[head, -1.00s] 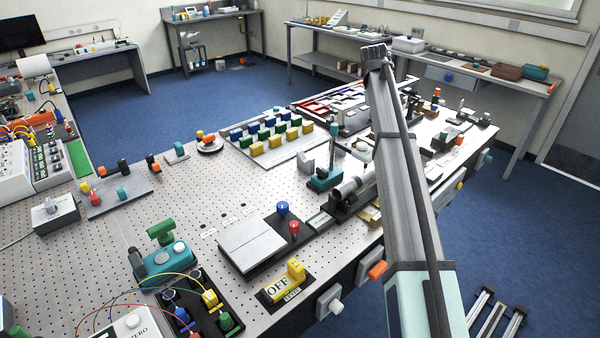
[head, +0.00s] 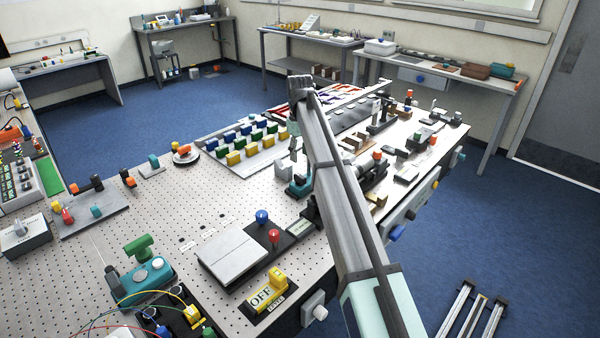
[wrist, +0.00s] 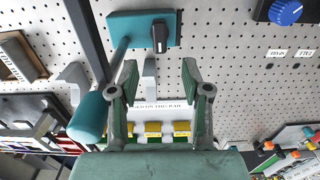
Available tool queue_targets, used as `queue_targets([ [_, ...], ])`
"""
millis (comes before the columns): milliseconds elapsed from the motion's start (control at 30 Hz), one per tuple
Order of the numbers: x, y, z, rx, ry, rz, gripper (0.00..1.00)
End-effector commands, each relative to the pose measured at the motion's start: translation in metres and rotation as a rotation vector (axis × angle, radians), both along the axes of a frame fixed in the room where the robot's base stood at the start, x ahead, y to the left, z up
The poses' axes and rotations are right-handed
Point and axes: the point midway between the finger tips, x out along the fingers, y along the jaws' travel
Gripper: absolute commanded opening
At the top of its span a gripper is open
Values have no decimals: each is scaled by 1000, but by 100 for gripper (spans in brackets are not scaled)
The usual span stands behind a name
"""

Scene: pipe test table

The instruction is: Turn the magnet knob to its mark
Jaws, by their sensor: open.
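A teal magnetic base (wrist: 142,20) lies near the top middle of the wrist view. A black knob (wrist: 159,33) with a pale pointer line sits on it. In the head view the teal base (head: 298,188) stands on the perforated table beside my arm. The knob cannot be made out there, nor can my gripper. I cannot make out the knob's mark.
In the wrist view, grey brackets (wrist: 150,78) show near the fingers and a blue dial (wrist: 285,11) lies at upper right. A dark bar (wrist: 84,40) passes left of the base. Colored blocks (head: 250,140) stand behind the base in the head view.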

Motion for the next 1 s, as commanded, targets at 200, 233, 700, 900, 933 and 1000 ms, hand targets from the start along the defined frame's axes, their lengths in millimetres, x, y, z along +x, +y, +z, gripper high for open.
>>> queue_targets([
  [200, -2, -1, -42, -1, 2, 0, 48],
  [233, -1, -1, -47, -1, 2, 0, 48],
  [700, 0, 0, -93, 0, -1, 0, 48],
  [900, 0, 0, -94, 0, -1, 0, 48],
  [933, 0, 0, -94, 0, -1, 0, 48],
  [1000, 0, 0, -94, 0, -1, 0, 30],
])
